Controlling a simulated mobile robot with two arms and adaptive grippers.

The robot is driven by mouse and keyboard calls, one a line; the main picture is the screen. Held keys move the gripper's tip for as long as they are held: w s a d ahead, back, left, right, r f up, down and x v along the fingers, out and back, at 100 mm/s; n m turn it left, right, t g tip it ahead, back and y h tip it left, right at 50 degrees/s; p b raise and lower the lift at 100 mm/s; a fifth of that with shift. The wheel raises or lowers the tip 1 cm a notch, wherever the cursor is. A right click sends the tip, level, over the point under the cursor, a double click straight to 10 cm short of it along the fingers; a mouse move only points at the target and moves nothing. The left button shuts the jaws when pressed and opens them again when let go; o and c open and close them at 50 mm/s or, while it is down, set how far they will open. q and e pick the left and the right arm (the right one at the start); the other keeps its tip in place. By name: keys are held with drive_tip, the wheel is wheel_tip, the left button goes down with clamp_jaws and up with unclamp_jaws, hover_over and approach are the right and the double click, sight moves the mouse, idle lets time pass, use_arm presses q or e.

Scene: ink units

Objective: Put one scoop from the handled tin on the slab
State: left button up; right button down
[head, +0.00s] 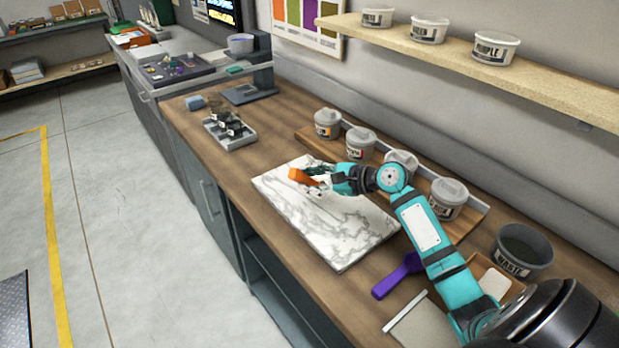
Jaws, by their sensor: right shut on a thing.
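The white marble slab (345,230) with grey veins lies on the wooden worktop. My right gripper (318,173) is over the slab's far part and is shut on an orange scoop-like tool (301,177). The tool hangs just above or at the slab; whether it touches, and what it holds, I cannot tell. Several lidded tubs, such as the near one (447,205), stand in a row on a wooden board behind the slab. Which one is the handled tin I cannot tell; one tub is partly hidden by my arm. My left gripper is not in view.
A purple tool (397,276) lies right of the slab. A dark waste tub (522,250) stands at the right. A grey tray (230,133) with dark items sits left of the slab. A shelf (460,55) with several tubs overhangs the back. Worktop between tray and slab is clear.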

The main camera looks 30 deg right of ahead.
drive_tip(key=shift+f, duration=0.8)
drive_tip(key=shift+f+p, duration=0.1)
drive_tip(key=shift+p, duration=1.5)
idle(3.2)
wheel_tip(320, 180, up, 5)
drive_tip(key=p, duration=0.5)
drive_tip(key=shift+p, duration=0.35)
